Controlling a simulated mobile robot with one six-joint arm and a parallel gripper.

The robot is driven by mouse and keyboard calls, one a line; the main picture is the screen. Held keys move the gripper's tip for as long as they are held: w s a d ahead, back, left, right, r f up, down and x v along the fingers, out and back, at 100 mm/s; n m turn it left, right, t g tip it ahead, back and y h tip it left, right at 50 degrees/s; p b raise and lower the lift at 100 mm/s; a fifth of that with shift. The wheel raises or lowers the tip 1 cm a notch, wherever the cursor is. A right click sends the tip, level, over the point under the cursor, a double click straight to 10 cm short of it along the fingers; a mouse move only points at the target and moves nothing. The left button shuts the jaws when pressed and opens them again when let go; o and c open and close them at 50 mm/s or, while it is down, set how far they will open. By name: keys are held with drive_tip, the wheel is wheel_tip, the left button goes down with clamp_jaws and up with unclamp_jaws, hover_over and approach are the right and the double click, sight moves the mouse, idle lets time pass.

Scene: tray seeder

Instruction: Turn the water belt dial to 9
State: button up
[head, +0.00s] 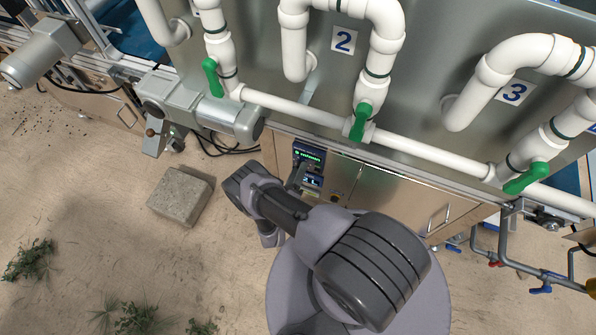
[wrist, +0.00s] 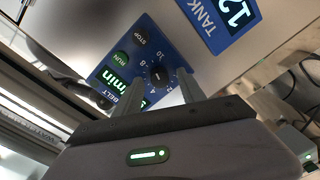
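The water belt dial (wrist: 158,75) is a round black knob with a light pointer mark on a blue panel, with numbers around it, 10 and 8 legible. The exact value it points to is too small to tell. My gripper (wrist: 172,92) is open, its two grey fingers reaching toward the dial, with one fingertip close beside the knob's right side. I cannot tell whether it touches. In the head view the control panel (head: 310,155) shows a green display, and my gripper (head: 297,175) is in front of it, hiding the dial.
A TANK display (wrist: 232,12) reads 12. White pipes with green valves (head: 363,122) run above the cabinet. A concrete block (head: 180,196) lies on the sandy ground at left.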

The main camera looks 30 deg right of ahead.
drive_tip(key=v, duration=1.7)
drive_tip(key=shift+a, duration=0.2)
drive_tip(key=shift+s, duration=0.1)
